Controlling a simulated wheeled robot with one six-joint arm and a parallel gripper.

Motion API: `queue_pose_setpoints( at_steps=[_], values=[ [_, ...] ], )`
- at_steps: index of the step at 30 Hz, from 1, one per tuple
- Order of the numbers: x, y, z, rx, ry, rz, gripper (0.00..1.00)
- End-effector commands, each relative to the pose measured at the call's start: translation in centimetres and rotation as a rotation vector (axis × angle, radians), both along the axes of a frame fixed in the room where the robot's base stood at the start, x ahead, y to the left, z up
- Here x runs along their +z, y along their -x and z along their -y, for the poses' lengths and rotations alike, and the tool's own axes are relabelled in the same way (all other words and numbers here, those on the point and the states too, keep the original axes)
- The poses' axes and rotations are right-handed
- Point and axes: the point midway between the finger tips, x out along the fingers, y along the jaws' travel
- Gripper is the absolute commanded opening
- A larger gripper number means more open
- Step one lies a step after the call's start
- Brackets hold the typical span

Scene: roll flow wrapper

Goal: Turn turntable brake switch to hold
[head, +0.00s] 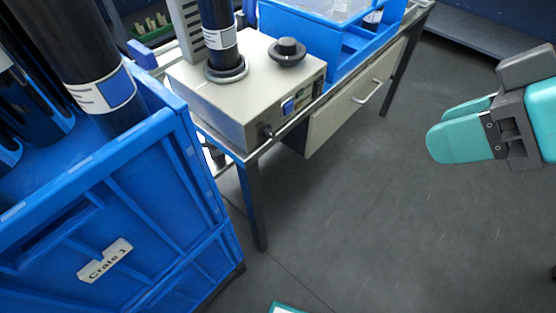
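A blue switch (288,106) sits on the right face, and a small black knob (266,132) is near the front corner. I cannot read any brake or hold label, nor tell the switch's setting. A round black part (287,51) and an upright black roll (222,40) stand on top of the box. My gripper (436,132), with teal fingers, is at the right, well apart from the box. It appears empty; the finger gap is unclear.
A blue crate (165,190) labelled "Crate 1" holds black rolls at the left, close to the box. A blue bin (345,70) stands behind the box. A drawer (350,105) with a handle hangs under the table (248,156). Grey floor (380,220) is clear at the right.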

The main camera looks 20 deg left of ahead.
Motion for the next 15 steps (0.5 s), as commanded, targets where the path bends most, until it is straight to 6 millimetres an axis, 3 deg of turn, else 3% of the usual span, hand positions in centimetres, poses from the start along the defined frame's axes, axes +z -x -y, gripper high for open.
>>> queue_pose_setpoints(
  at_steps=[1, 15],
  values=[
    [-3.9, -0.3, -0.7, 0.032, -0.037, 0.046, 0.39],
    [-16.6, -3.2, -6.2, 0.24, -0.382, 0.585, 0.39]
  ],
)
